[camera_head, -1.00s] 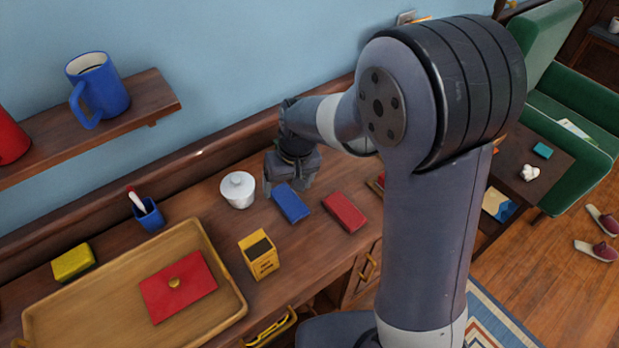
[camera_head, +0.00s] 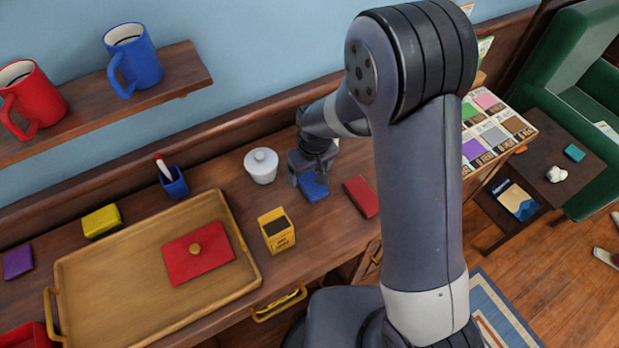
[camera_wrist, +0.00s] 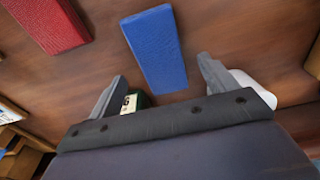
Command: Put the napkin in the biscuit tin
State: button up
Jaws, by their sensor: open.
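My gripper (camera_head: 312,176) is open and empty above the wooden sideboard, close over a flat blue block (camera_head: 315,189), perhaps the folded napkin; I cannot tell for sure. In the wrist view the blue block (camera_wrist: 155,46) lies just beyond the open fingers (camera_wrist: 160,88). A similar red block (camera_head: 361,196) lies to its right; it also shows in the wrist view (camera_wrist: 47,22). An open red box (camera_head: 28,336), perhaps the biscuit tin, is cut off at the lower left. A red lid with a gold knob (camera_head: 198,254) lies on the tray.
The wooden tray (camera_head: 105,310) fills the sideboard's left part. Near my gripper stand a white lidded pot (camera_head: 261,166) and a yellow box (camera_head: 277,230). A blue pen cup (camera_head: 174,183), yellow block (camera_head: 102,221) and purple block (camera_head: 17,262) line the back. A shelf (camera_head: 185,70) with mugs overhangs.

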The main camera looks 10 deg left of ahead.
aim_at(309, 181)
jog(key=shift+w+f, duration=0.1)
jog(key=shift+f, duration=1.25)
jog(key=shift+c, duration=0.4)
jog(key=c, duration=1.1)
jog(key=shift+o, duration=0.2)
